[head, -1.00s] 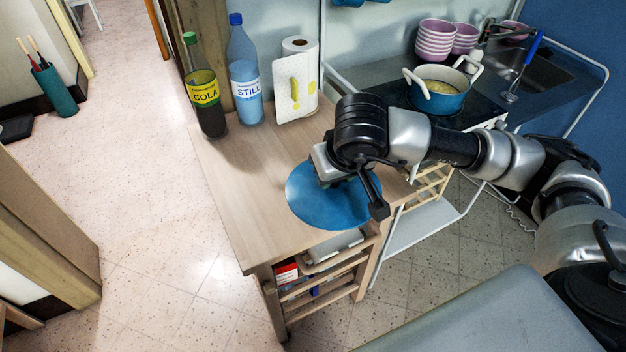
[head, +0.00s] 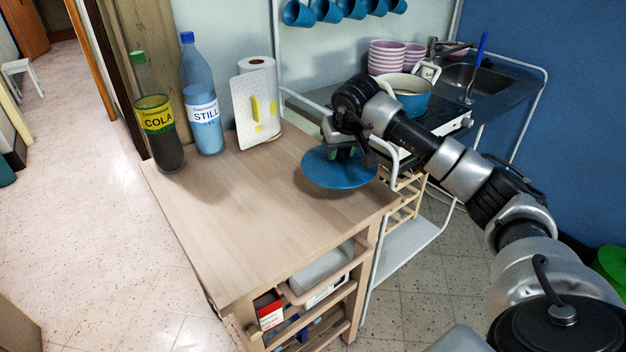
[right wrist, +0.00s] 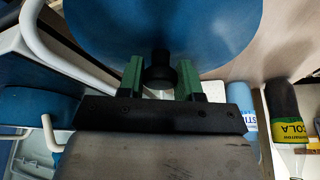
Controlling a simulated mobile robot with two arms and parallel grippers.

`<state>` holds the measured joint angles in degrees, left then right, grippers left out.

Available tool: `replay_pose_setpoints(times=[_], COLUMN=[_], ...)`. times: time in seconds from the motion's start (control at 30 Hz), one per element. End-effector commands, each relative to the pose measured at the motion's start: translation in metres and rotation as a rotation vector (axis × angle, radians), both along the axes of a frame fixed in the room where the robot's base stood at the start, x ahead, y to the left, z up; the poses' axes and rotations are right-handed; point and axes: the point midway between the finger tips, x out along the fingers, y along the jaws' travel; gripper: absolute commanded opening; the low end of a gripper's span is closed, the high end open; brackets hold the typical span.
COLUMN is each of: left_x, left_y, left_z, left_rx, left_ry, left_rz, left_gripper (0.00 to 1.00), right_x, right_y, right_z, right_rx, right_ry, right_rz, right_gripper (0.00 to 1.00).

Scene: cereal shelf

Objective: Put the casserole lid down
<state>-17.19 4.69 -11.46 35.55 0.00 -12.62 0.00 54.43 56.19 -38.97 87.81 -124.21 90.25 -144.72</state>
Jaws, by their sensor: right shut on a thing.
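The casserole lid (head: 322,175) is a blue disc above the right part of the wooden table top. A shadow shows under it; I cannot tell whether its rim touches the wood. My right gripper (head: 345,149) is shut on the lid's knob from above. In the right wrist view the green fingers (right wrist: 160,82) stand either side of the dark knob (right wrist: 160,67), with the blue lid (right wrist: 160,22) beyond. The blue casserole (head: 413,104) with pale handles stands uncovered on the stove, behind my right arm. My left gripper is out of view.
A cola bottle (head: 157,118), a still water bottle (head: 202,100) and a paper towel roll (head: 257,72) stand along the table's back. The table's middle and front (head: 235,220) are clear. Pink bowls (head: 386,57) stand near the sink.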

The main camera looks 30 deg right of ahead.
Motion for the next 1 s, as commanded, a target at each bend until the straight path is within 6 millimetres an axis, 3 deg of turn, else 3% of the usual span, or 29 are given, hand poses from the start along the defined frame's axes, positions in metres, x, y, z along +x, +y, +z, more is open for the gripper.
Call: replay_pose_setpoints(times=[0.1, 0.3, 0.43, 0.7, 1.0], left_x=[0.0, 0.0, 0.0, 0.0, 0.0], left_y=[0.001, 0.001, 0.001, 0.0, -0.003], left_z=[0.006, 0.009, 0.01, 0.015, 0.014], left_rx=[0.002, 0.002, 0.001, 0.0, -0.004], left_ry=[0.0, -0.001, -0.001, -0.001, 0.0], left_rz=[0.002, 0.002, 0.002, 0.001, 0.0], left_gripper=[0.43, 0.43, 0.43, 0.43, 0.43], right_x=[0.015, 0.03, 0.032, 0.032, 0.032], right_y=[0.025, 0.049, 0.054, 0.054, 0.053], right_z=[-0.015, -0.033, -0.04, -0.075, -0.078], right_rx=[0.005, 0.002, 0.0, 0.001, -0.001], right_ry=[0.001, -0.001, 0.001, 0.001, -0.002], right_rz=[0.003, 0.0, -0.002, -0.003, -0.002], right_gripper=[0.06, 0.06, 0.06, 0.06, 0.06])
